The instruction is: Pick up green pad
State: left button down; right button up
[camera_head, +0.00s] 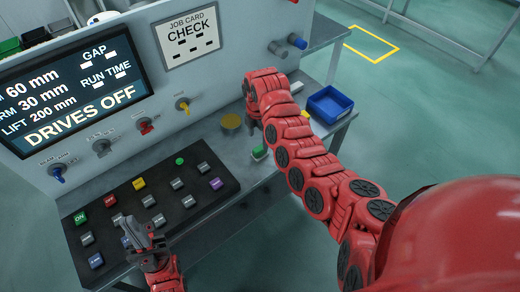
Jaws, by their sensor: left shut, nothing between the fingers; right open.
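A small green pad (259,152) with a pale edge sits on the grey bench near its front edge, to the right of the dark button panel. My red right arm passes close beside it and may hide part of it. My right gripper (256,122) is open, beyond the pad toward the wall panel; its fingers are largely hidden by its wrist. My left gripper (146,235) is shut and empty over the lower part of the button panel, well to the left of the pad.
The button panel (226,185) carries several coloured buttons. A yellow round disc (231,121) lies behind the pad. A blue bin (328,104) stands at the bench's right end, near a partly hidden yellow object (305,114). The upright fixture with knobs and a screen (70,90) rises behind.

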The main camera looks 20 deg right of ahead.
aim_at(260, 148)
notch_tip(260, 148, down, 3)
jog(key=shift+r+p, duration=0.15)
jog(key=shift+p, duration=0.15)
jog(key=shift+d+f, duration=0.1)
jog(key=shift+f, duration=0.3)
jog(key=shift+w+d+f+p, duration=0.1)
jog(key=shift+d+f+p, duration=0.1)
jog(key=shift+f, duration=1)
jog(key=shift+w+d+f+p, duration=0.1)
jog(key=shift+f+p, duration=0.1)
jog(key=shift+f, duration=0.95)
grip_shut()
